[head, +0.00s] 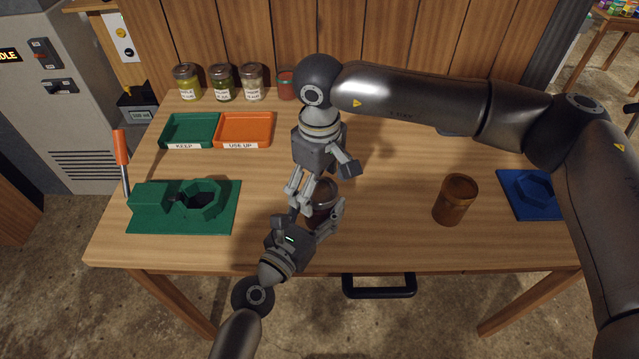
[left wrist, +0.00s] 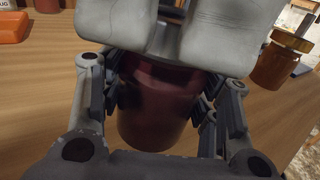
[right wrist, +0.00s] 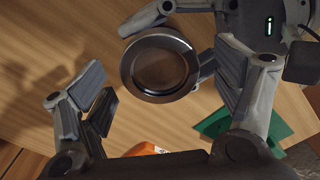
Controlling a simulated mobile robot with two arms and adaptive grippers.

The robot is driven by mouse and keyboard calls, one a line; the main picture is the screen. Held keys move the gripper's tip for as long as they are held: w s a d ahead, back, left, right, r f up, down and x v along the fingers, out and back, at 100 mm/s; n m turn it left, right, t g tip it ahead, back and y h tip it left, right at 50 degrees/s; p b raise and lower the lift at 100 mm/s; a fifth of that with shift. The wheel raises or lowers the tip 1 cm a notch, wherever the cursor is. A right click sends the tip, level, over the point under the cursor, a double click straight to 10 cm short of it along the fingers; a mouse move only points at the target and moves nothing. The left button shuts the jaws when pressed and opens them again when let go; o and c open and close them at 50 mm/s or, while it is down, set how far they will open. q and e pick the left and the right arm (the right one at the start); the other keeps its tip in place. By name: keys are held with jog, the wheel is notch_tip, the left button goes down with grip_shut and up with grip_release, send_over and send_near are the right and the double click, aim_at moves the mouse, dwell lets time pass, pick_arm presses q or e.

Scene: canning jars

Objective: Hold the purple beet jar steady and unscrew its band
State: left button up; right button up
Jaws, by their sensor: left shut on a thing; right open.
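The purple beet jar (head: 321,196) stands near the table's front middle, dark red through its glass. My left gripper (head: 320,214) is shut around its body from the front; in the left wrist view its fingers flank the jar (left wrist: 158,112) on both sides. My right gripper (head: 318,184) is above the jar, pointing down, with its fingers apart. In the right wrist view the dark round band and lid (right wrist: 160,66) show between the open fingers, nearer the top of the picture. The fingers do not appear closed on the band.
An amber jar (head: 455,200) stands to the right, beside a blue holder (head: 516,206). Green KEEP (head: 166,130) and orange USE UP (head: 262,130) trays lie behind; several jars (head: 221,84) line the back.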

aim_at(324, 191)
jog(key=shift+r, duration=0.1)
notch_tip(324, 191, up, 12)
jog(key=m, duration=2.9)
jog(key=f, duration=0.8)
jog(key=d+f, duration=0.1)
jog(key=f, duration=0.3)
jog(key=shift+c, duration=0.3)
jog(key=c, duration=1.1)
jog(key=n, duration=0.4)
jog(key=shift+w+a+n, duration=0.1)
jog(key=shift+w+n, duration=0.05)
jog(key=shift+n, duration=0.25)
jog(key=shift+c, duration=0.2)
